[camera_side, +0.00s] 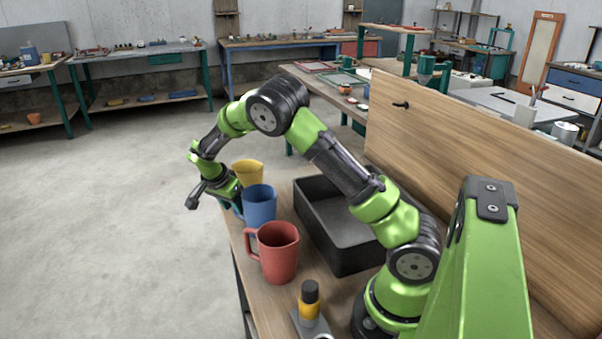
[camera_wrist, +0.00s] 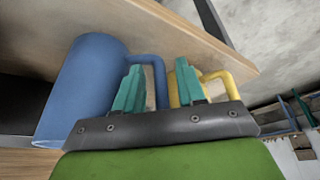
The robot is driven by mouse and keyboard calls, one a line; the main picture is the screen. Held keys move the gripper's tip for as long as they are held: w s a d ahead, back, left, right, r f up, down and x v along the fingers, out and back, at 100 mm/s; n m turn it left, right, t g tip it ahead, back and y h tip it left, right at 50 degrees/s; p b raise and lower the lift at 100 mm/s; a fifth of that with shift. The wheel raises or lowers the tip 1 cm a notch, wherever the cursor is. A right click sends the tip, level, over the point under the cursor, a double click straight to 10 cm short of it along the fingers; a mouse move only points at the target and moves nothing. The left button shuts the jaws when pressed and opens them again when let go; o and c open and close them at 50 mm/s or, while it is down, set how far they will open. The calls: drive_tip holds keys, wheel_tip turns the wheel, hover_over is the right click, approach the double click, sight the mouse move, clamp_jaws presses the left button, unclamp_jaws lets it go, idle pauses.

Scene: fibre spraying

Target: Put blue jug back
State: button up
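The blue jug (camera_side: 260,206) stands upright near the table's left edge, between the yellow and red jugs in the side view. In the wrist view the blue jug (camera_wrist: 88,88) is on the left, with its handle reaching toward my fingers. My gripper (camera_wrist: 160,72) has its two teal fingers apart, and part of the blue handle shows between them. Whether the fingers touch the handle cannot be told. In the side view my gripper (camera_side: 236,203) is low at the left side of the blue jug, its fingertips partly hidden.
The red jug (camera_side: 279,253) stands in front and the yellow jug (camera_side: 247,171) behind. A dark tray (camera_side: 345,257) lies to the right, under my arm. A yellow bottle with a black cap (camera_side: 309,303) stands at the front. A wooden panel (camera_side: 470,150) rises along the right.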

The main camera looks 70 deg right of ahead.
drive_tip(key=shift+r, duration=0.15)
drive_tip(key=v, duration=1.2)
drive_tip(key=s+a+r+n+t+y, duration=0.2)
drive_tip(key=s+a+r+n, duration=0.1)
drive_tip(key=s, duration=0.5)
drive_tip(key=s+a+r+n+t+y, duration=0.2)
drive_tip(key=s+a+r+n+t, duration=0.1)
drive_tip(key=s+a+n, duration=0.3)
drive_tip(key=s+a+r+n+t+y, duration=0.2)
drive_tip(key=s+a+n, duration=0.3)
drive_tip(key=s, duration=0.5)
drive_tip(key=shift+r+n+t+y, duration=0.3)
drive_tip(key=shift+r+n, duration=0.1)
drive_tip(key=shift+r, duration=0.25)
